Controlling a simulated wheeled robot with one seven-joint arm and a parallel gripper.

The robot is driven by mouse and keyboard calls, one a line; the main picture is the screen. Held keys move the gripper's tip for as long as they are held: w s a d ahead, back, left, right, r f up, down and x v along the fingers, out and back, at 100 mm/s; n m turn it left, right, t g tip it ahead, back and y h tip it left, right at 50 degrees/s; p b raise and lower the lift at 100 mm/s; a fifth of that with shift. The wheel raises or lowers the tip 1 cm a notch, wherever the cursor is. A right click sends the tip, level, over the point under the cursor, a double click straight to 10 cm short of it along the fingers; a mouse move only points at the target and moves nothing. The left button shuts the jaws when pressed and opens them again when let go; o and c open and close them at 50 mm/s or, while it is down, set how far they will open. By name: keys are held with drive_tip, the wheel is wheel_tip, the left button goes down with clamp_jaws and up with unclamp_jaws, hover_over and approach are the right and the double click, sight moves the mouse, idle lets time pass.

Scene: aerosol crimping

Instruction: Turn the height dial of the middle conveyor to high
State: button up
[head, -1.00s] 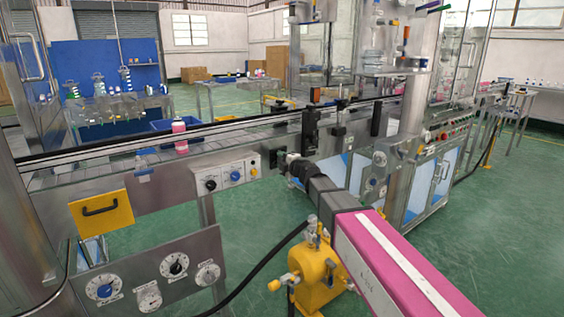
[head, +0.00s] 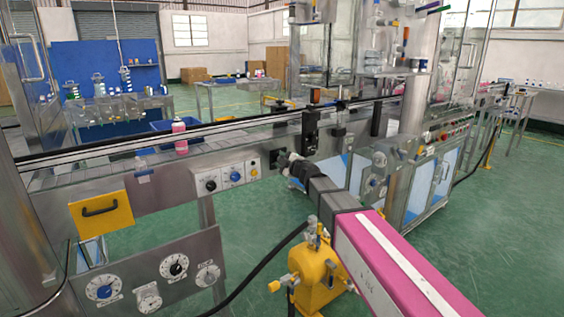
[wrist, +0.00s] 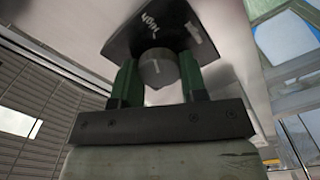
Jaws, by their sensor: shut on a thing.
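The height dial (wrist: 158,68) is a grey round knob on a black plate (wrist: 150,28) in the wrist view. The word "High" stands on the plate above the knob, and another white label, too blurred to read, is to its right. A short pale mark shows on the knob's face. My gripper (wrist: 158,80) has its two green fingers on either side of the knob and is shut on it. In the head view my gripper (head: 284,160) is at the front of the middle conveyor (head: 222,141), and it mostly hides the dial.
A panel with small knobs (head: 236,175) is just left of my gripper. A pink bottle (head: 180,138) stands on the conveyor. A yellow drawer (head: 101,213), a lower panel of round dials (head: 150,270) and a yellow device (head: 318,270) are nearer. Green floor is open at the right.

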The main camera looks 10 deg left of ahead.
drive_tip(key=o, duration=0.9)
drive_tip(key=v, duration=1.1)
